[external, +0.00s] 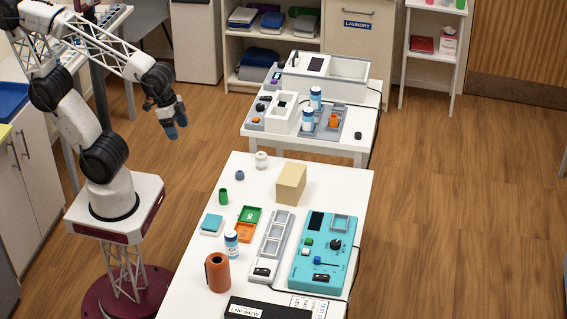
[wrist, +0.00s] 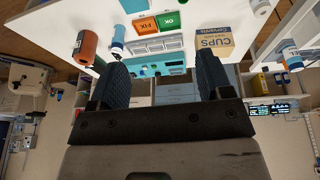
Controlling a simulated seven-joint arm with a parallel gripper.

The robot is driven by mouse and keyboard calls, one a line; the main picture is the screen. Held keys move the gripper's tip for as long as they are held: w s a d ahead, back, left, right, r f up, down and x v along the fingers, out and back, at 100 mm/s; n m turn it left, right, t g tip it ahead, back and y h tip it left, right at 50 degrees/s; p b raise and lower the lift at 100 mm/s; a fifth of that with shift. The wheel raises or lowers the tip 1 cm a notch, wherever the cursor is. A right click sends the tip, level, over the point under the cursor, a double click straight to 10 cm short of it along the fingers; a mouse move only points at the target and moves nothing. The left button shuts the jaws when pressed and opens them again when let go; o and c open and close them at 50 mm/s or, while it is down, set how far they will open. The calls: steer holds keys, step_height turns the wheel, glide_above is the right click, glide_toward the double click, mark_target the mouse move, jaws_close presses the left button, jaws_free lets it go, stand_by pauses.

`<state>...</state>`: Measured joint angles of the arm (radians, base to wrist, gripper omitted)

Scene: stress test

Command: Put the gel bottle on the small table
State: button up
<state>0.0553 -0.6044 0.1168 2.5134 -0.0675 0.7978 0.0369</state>
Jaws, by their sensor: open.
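My gripper (external: 176,124) hangs in the air left of the two white tables, fingers down. In the wrist view its two dark fingers (wrist: 163,72) are spread with nothing held between them. No bottle is readably labelled gel. A white bottle with a blue label (external: 231,243) stands upright on the near table (external: 190,262); it also shows in the wrist view (wrist: 117,38). Two similar blue-and-white bottles, one behind (external: 315,98) and one in front (external: 308,119), stand on the smaller far table (external: 352,143). I cannot tell which is the gel bottle.
The near table also holds an orange cylinder (external: 217,272), a cardboard box (external: 290,184), a teal device (external: 325,245), a grey tray strip (external: 270,245) and a white jar (external: 261,159). The far table carries a white bin (external: 345,82). Its front right corner is mostly clear.

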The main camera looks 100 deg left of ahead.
steer(key=w+d+f+t+h, duration=0.2)
steer(key=w+d+f+t, duration=0.3)
steer(key=w+d+f, duration=0.6)
steer(key=t, duration=0.3)
glide_toward(226, 233)
step_height(226, 233, up, 3)
steer(key=w+a, duration=0.1)
steer(key=w, duration=0.2)
step_height(226, 233, down, 6)
steer(key=d+t+y, duration=0.2)
steer(key=t, duration=0.1)
steer(key=shift+s+d+n+y, duration=0.3)
steer(key=shift+s+d+y, duration=0.05)
steer(key=shift+d+y, duration=0.05)
steer(key=shift+w+f, duration=0.15)
steer(key=shift+f, duration=0.05)
steer(key=shift+x, duration=1.15)
steer(key=shift+x, duration=2.6)
